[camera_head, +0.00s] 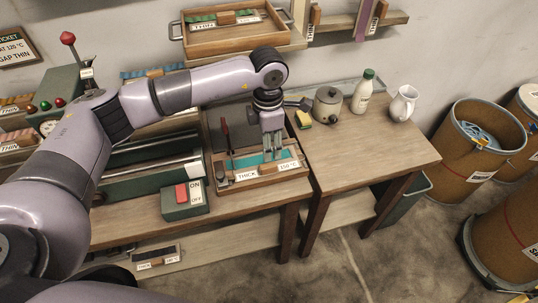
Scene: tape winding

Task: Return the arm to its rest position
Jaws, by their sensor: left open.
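My left arm (190,90) comes in from the left and bends down over the workbench. My left gripper (273,148) points down over a small wooden tray (222,184) labelled "THICK" and "150 °C". The gripper is open, with its fingers close above the teal and wooden pieces in the tray. I cannot tell whether the fingers touch anything. My right gripper is not in view.
A green machine with an ON/OFF switch (195,192) stands left of the tray. A pot (327,105), a bottle (363,92) and a white jug (403,104) stand on the right table. A wooden tray (185,40) is on the wall shelf. Barrels (478,140) stand at the right.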

